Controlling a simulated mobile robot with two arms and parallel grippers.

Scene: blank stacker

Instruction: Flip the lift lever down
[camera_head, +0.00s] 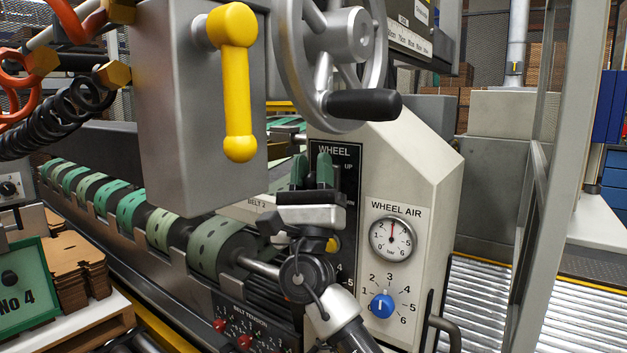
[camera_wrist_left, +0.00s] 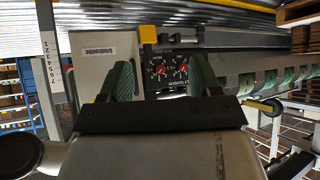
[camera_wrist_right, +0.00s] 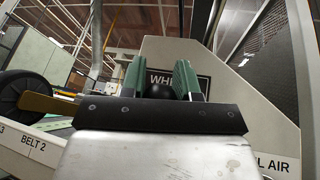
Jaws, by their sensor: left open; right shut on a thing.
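The black panel marked WHEEL (camera_head: 347,190) carries an UP label near its top and a partly hidden label ending in WN lower down. My right gripper (camera_head: 312,170) is in front of this panel, its green fingers level with the UP label. In the right wrist view, a black round lever knob (camera_wrist_right: 160,91) sits between the fingers, which are shut on it. The lever's shaft is hidden, and the head view does not show the knob. My left gripper (camera_wrist_left: 158,75) is open and empty, facing a panel with red knobs (camera_wrist_left: 158,70).
A yellow handle (camera_head: 237,95) hangs down on a grey box (camera_head: 165,110) at upper left. A handwheel with a black grip (camera_head: 365,104) stands above my right gripper. A WHEEL AIR gauge (camera_head: 392,239) and blue knob (camera_head: 382,305) are to its right. Green-banded rollers (camera_head: 215,248) lie left.

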